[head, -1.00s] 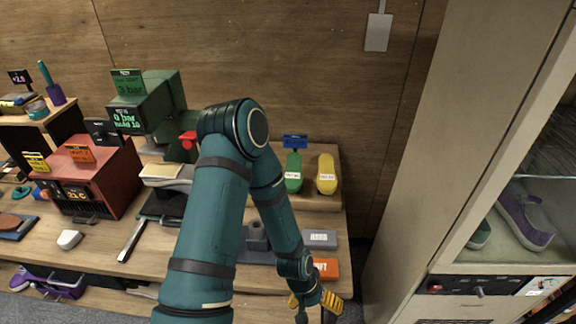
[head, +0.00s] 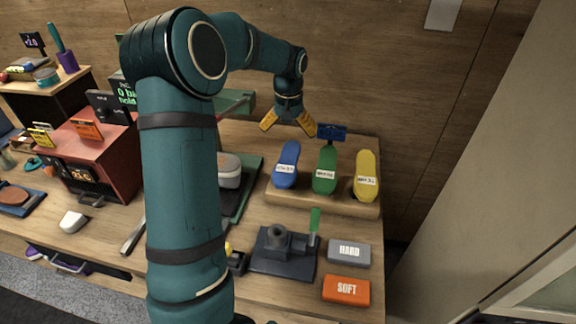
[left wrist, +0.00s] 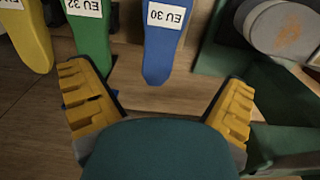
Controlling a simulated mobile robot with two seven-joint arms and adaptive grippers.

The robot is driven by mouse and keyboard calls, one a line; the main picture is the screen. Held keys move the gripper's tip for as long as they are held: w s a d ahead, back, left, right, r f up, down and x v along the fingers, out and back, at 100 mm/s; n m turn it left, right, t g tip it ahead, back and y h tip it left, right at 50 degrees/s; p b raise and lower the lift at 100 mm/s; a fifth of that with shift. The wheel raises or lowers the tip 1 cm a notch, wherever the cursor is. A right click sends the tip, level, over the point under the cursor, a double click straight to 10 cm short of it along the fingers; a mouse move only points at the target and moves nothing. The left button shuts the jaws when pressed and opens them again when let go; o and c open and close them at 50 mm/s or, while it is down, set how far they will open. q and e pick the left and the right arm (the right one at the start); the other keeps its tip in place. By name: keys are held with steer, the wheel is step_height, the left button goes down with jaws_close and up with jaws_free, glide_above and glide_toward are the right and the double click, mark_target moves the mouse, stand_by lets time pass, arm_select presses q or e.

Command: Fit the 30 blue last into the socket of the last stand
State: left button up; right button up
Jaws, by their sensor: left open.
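The blue last (head: 287,165) stands at the left end of a wooden rack, and its label reads EU 30 in the left wrist view (left wrist: 163,40). The last stand (head: 284,252) is a dark plate with a raised round socket (head: 278,236), in front of the rack. My left gripper (head: 288,128) is open and empty, behind and above the blue last. In the left wrist view its yellow fingers (left wrist: 160,108) are spread wide, with the blue last beyond and between them, apart from both. My right gripper is not in view.
A green last (head: 325,170) and a yellow last (head: 366,176) stand to the right on the rack (head: 330,202). A grey HARD block (head: 349,251) and an orange SOFT block (head: 346,290) lie right of the stand. A red box (head: 100,155) is at left.

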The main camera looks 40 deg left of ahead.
mark_target(288, 161)
arm_select(q)
step_height(288, 161, down, 9)
steer(key=shift+a+f+b, duration=0.15)
steer(key=shift+b, duration=0.5)
steer(key=shift+w+a+f+b, duration=0.1)
steer(key=shift+f+b, duration=0.2)
steer(key=shift+f, duration=2.25)
steer(key=shift+f, duration=0.1)
steer(key=shift+c, duration=0.3)
steer(key=c, duration=1.3)
